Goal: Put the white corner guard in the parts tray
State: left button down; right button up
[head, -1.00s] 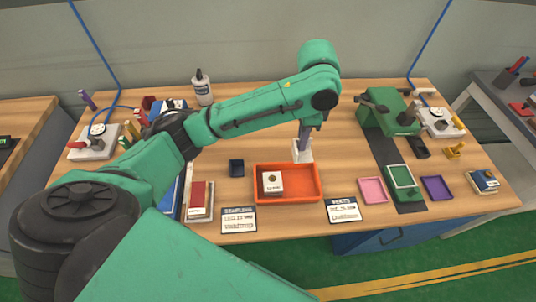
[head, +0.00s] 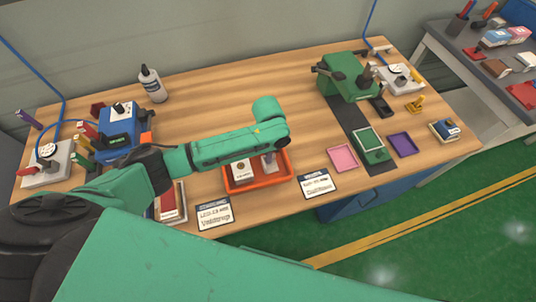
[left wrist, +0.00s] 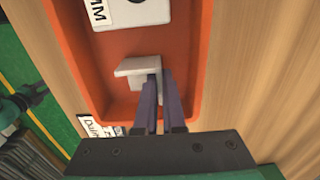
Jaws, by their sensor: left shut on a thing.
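The white corner guard (head: 269,163) is in my left gripper (head: 268,152), at the right half of the orange parts tray (head: 262,187). In the left wrist view the purple-grey fingers (left wrist: 163,95) are shut on the guard (left wrist: 138,69), which is inside the tray's walls (left wrist: 200,75), near one end. I cannot tell whether it touches the tray floor. A white box (head: 241,172) with a round brown mark sits in the tray's left half, partly hidden by my arm. My right gripper (left wrist: 32,98) seems to show small at the left wrist view's left edge.
Two label cards (head: 215,213) (head: 317,183) lie along the front edge. A pink tray (head: 342,158), a green tray (head: 369,141) and a purple tray (head: 404,145) lie to the right. The table behind the parts tray is clear.

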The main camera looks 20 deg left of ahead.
pick_arm(q)
jog(key=shift+s+f, duration=0.1)
jog(key=shift+f, duration=0.05)
jog(key=c, duration=1)
grip_release()
notch_tip(320, 180, up, 12)
jog(key=shift+r+b, duration=0.2)
jog(key=shift+b, duration=0.15)
